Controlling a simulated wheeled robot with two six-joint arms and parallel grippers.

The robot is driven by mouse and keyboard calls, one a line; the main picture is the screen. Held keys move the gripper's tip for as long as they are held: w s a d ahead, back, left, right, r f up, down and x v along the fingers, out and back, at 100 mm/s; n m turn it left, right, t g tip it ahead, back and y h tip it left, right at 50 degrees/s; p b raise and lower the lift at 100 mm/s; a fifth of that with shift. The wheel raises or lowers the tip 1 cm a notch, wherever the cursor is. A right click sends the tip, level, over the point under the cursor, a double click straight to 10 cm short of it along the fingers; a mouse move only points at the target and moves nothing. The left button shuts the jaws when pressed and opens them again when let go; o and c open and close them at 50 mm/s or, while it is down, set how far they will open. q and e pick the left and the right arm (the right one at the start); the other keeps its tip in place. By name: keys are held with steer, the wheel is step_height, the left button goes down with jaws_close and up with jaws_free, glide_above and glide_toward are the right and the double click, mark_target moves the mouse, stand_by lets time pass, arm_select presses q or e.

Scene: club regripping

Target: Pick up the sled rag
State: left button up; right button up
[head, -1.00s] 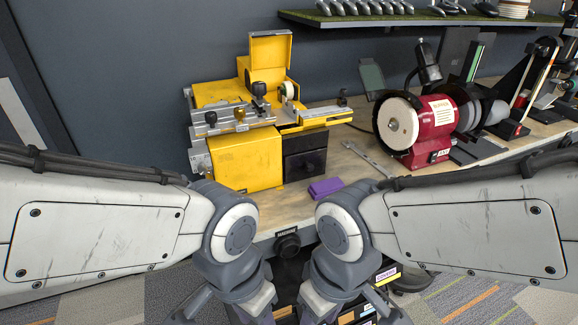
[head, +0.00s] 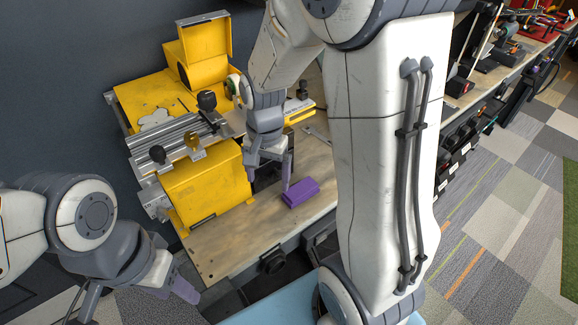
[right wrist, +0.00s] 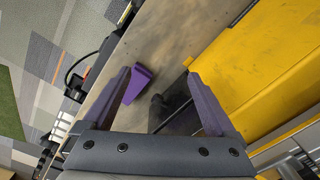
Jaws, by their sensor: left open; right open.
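My right gripper (head: 270,184) is open and empty above the bench, just left of the cloth in the head view. In the right wrist view the cloth (right wrist: 133,84) lies beyond the fingers, close to the left fingertip; I cannot tell whether they touch. My left gripper (head: 140,303) is open and empty at the lower left, in front of the bench and away from the cloth.
The yellow machine (head: 207,184) with its metal rail and knobs stands close behind and left of my right gripper. My right arm hides much of the bench to the right. Bare bench top lies in front of the machine.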

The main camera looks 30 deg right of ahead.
steer(key=w+d+m+p, duration=0.2)
steer(key=d+m, duration=0.4)
steer(key=d, duration=0.4)
glide_above(301, 189)
steer(key=shift+m, duration=0.4)
step_height(301, 189, down, 5)
steer(key=shift+w+d+f+p, duration=0.1)
steer(key=shift+d+p, duration=0.05)
steer(key=shift+p, duration=0.15)
steer(key=f+p, duration=0.2)
steer(key=f, duration=0.3)
steer(key=shift+a, duration=0.2)
steer(key=shift+f, duration=0.55)
arm_select(q)
step_height(301, 189, up, 6)
steer(key=shift+s+f, duration=0.1)
steer(key=shift+s, duration=0.05)
arm_select(e)
steer(key=c, duration=1.3)
